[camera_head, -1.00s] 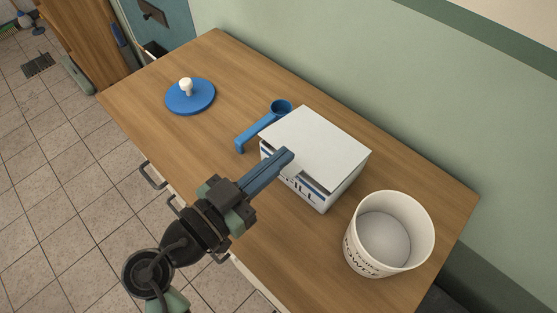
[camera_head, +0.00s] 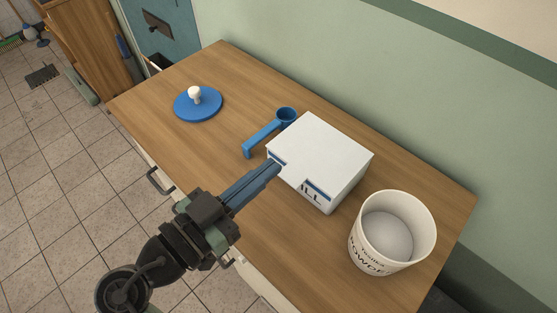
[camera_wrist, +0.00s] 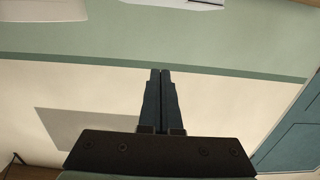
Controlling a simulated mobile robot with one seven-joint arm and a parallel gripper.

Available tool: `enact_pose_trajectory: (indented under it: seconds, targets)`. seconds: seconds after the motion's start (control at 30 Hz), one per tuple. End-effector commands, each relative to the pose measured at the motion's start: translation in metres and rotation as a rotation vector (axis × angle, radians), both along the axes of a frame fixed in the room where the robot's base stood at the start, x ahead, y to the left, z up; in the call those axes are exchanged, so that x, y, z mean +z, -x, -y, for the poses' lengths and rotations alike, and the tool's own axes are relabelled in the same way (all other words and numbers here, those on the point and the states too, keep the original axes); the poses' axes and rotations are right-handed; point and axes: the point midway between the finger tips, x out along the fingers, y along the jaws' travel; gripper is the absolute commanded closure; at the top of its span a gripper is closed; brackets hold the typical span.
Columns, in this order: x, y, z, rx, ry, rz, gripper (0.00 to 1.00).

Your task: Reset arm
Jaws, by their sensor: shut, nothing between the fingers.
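My gripper (camera_head: 276,167) is shut and empty in the head view. Its blue fingers point to the upper right, and their tips overlap the near left side of a white box (camera_head: 322,153); I cannot tell if they touch it. The gripper also shows in the wrist view (camera_wrist: 160,72), with its fingers together and pointing at a green and cream wall (camera_wrist: 215,95).
The wooden counter (camera_head: 165,82) holds a blue lid (camera_head: 198,107) with a white knob, a blue scoop (camera_head: 265,134), the box and a white powder tub (camera_head: 375,255) at the right. Drawer handles (camera_head: 158,181) stick out at its front.

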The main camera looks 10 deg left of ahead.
Motion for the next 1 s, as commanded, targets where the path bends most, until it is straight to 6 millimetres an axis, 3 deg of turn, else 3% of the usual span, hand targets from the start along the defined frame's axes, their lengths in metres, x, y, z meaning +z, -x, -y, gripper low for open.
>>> enact_pose_trajectory:
  seconds: [0.1, 0.33, 0.5, 0.6, 0.67, 0.77, 0.9, 1.0]
  targets:
    - [-0.011, 0.018, -0.014, 0.004, -0.001, 0.000, 1.00]
    - [-0.017, 0.037, -0.027, 0.001, -0.001, 0.001, 1.00]
    - [-0.015, 0.038, -0.028, 0.000, -0.004, 0.000, 1.00]
    - [-0.002, 0.023, -0.025, 0.019, -0.023, -0.018, 1.00]
    - [0.015, 0.006, -0.023, 0.047, -0.046, -0.032, 1.00]
    - [0.058, -0.031, -0.019, 0.133, -0.088, -0.042, 1.00]
    - [0.148, -0.075, -0.009, 0.295, -0.111, 0.037, 1.00]
    - [0.223, -0.090, 0.002, 0.402, -0.085, 0.150, 1.00]
